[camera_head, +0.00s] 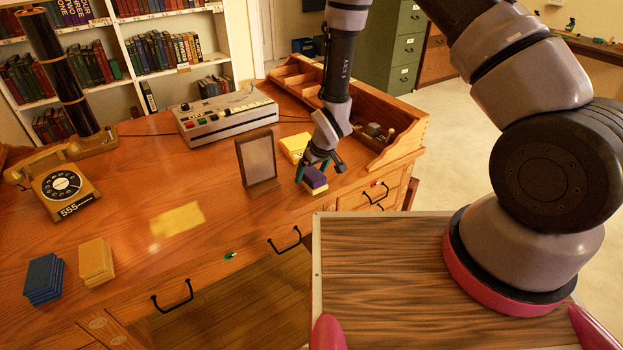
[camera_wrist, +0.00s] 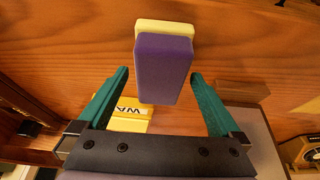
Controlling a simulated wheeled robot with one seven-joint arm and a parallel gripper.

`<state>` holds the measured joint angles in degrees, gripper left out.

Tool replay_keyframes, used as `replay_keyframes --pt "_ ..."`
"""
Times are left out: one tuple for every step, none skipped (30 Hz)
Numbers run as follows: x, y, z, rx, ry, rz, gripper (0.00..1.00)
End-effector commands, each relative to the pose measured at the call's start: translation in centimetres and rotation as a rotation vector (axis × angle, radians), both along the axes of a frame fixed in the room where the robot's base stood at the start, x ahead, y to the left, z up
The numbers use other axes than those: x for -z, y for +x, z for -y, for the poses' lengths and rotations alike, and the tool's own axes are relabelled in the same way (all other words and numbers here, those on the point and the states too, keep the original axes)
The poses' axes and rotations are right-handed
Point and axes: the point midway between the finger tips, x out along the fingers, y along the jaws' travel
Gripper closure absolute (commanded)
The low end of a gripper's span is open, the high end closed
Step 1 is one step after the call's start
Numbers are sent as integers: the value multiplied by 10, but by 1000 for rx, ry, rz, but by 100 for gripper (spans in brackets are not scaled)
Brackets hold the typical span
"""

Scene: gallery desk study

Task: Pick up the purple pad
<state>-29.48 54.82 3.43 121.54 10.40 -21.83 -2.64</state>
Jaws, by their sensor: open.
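The purple pad (camera_head: 315,183) sits near the front right edge of the wooden desk, with a yellow layer showing under it. In the wrist view the purple pad (camera_wrist: 164,65) is a block ahead of my gripper (camera_wrist: 159,75), with a yellow edge (camera_wrist: 167,27) beyond it. The green fingers are apart, one on each side of the near end of the pad, with gaps between. In the head view my gripper (camera_head: 318,168) points down just over the pad; my wrist and fingers partly hide the contact area.
A standing frame (camera_head: 256,158) is close on the left. A yellow block (camera_head: 294,146) lies just behind, and a wooden organizer (camera_head: 388,150) stands to the right. A control box (camera_head: 226,118), telephone (camera_head: 62,183), blue pads (camera_head: 44,277) and yellow pads (camera_head: 96,261) are farther left.

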Motion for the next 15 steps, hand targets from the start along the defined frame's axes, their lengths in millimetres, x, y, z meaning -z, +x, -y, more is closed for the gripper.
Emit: replay_keyframes --pt "1 0 0 0 0 0 0" --pt "1 0 0 0 0 0 0" --pt "2 0 0 0 0 0 0" --pt "2 0 0 0 0 0 0" --pt "3 0 0 0 0 0 0" --pt "3 0 0 0 0 0 0" --pt "4 0 0 0 0 0 0" --pt "4 0 0 0 0 0 0" --pt "4 0 0 0 0 0 0" --pt "4 0 0 0 0 0 0" --pt "4 0 0 0 0 0 0" --pt "4 0 0 0 0 0 0" --pt "4 0 0 0 0 0 0" --pt "4 0 0 0 0 0 0" --pt "4 0 0 0 0 0 0"
